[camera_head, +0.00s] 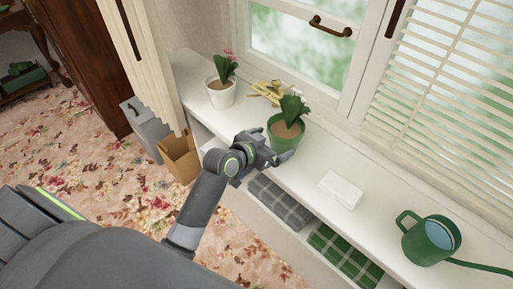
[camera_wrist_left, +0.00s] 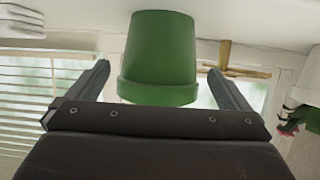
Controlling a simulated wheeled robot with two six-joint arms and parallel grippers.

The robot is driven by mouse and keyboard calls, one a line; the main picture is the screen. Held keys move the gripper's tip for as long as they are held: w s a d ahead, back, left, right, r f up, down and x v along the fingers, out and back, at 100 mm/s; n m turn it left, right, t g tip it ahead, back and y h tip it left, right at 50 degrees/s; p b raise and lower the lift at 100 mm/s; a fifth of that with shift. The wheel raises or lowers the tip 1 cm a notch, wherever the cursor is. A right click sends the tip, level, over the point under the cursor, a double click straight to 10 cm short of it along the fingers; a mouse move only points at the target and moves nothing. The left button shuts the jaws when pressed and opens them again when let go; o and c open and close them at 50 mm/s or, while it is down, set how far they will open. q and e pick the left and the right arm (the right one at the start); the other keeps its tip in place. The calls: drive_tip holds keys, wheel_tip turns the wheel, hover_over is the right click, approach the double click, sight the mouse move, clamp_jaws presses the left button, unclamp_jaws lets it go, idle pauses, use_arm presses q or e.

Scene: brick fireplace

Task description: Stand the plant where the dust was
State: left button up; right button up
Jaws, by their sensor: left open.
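A plant in a green pot (camera_head: 285,135) stands on the white window sill. A second plant in a white pot (camera_head: 221,92) with a pink flower stands farther left on the sill. My left gripper (camera_head: 275,150) is open at the green pot. In the left wrist view the green pot (camera_wrist_left: 160,55) lies between and beyond the spread fingers (camera_wrist_left: 165,90); whether they touch it I cannot tell. I see no dust on the sill. My right gripper is not in view.
A white folded cloth or block (camera_head: 341,190) lies on the sill right of the green pot. A green watering can (camera_head: 431,241) stands at the right. Yellowish wooden pieces (camera_head: 268,92) lie behind the pots. The sill between cloth and can is clear.

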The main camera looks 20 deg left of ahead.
use_arm(q)
drive_tip(key=v, duration=0.7)
drive_tip(key=shift+s, duration=0.25)
drive_tip(key=shift+a+r, duration=0.1)
drive_tip(key=shift+r, duration=0.05)
